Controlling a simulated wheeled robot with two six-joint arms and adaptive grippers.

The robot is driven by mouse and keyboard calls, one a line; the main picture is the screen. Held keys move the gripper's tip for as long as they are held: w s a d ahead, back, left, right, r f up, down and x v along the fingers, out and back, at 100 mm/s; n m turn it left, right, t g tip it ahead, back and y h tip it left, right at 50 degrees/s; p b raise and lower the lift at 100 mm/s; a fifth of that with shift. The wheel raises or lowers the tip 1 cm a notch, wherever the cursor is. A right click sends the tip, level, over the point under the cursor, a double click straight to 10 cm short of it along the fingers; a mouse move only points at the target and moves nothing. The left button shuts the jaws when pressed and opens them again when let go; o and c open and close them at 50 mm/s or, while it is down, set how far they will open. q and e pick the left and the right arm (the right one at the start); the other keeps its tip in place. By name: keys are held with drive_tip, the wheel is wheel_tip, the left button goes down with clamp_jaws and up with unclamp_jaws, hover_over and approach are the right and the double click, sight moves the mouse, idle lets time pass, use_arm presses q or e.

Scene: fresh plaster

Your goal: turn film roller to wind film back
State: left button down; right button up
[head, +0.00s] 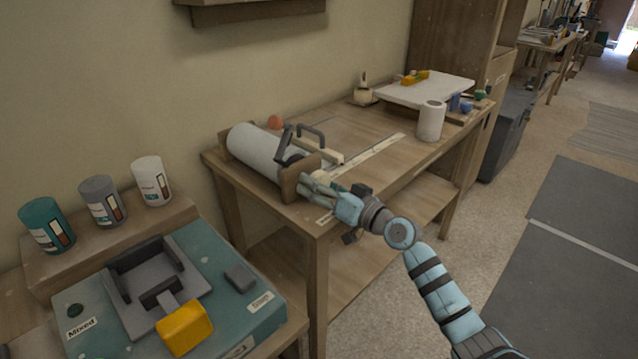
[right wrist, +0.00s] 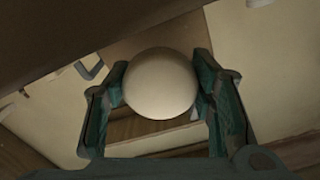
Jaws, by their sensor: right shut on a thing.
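The film roller (head: 258,152) is a white roll lying between wooden end brackets on the wooden workbench. The near wooden bracket (head: 290,184) stands beside my right gripper (head: 318,187). In the right wrist view my right gripper (right wrist: 160,78) is shut on a round cream knob (right wrist: 160,86), with one green finger on each side. In the head view the knob is hidden by the fingers, at the near end of the roller. How the knob joins the roller is not visible. My left gripper is not in view.
A dark handled part (head: 287,146) sits against the roller. The bench (head: 375,165) is mostly bare toward a white cylinder (head: 430,121) and a white board (head: 424,90). A teal mixing machine (head: 225,277) and several paint cans stand at the left front.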

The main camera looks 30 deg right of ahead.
drive_tip(key=m+p, duration=0.1)
drive_tip(key=m, duration=0.4)
drive_tip(key=shift+r+m+p, duration=0.1)
drive_tip(key=shift+m+p, duration=0.2)
drive_tip(key=m+p, duration=0.2)
drive_tip(key=m, duration=0.3)
drive_tip(key=shift+a+m, duration=0.1)
drive_tip(key=shift+m, duration=0.3)
drive_tip(key=o, duration=1.2)
drive_tip(key=shift+c, duration=0.2)
